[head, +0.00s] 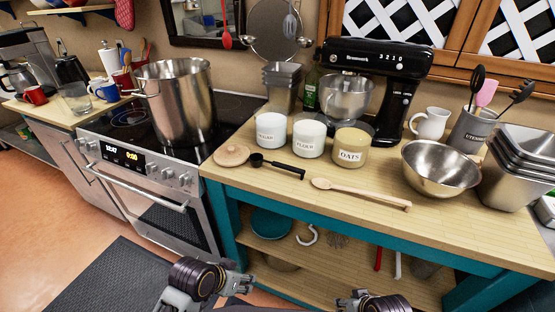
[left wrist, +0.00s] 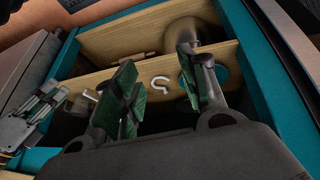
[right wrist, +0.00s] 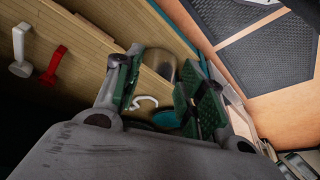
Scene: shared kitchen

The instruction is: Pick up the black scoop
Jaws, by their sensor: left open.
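The black scoop (head: 278,168) lies on the wooden counter (head: 275,190), its round bowl to the left and its handle pointing right. It is in front of the labelled canisters and touches nothing I can make out. My left gripper (head: 210,282) is low in front of the counter, below and apart from the scoop. In the left wrist view the left gripper (left wrist: 158,78) is open and empty. My right gripper (head: 370,302) is at the bottom edge of the head view. In the right wrist view the right gripper (right wrist: 160,90) is open and empty. Neither wrist view shows the scoop.
A wooden lid (head: 232,155) lies left of the scoop, a wooden spoon (head: 360,193) to its right. White canisters (head: 309,138) and an oats jar (head: 350,147) stand behind. A steel bowl (head: 440,170) is further right. The stove (head: 150,165) with a large pot (head: 175,105) is left.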

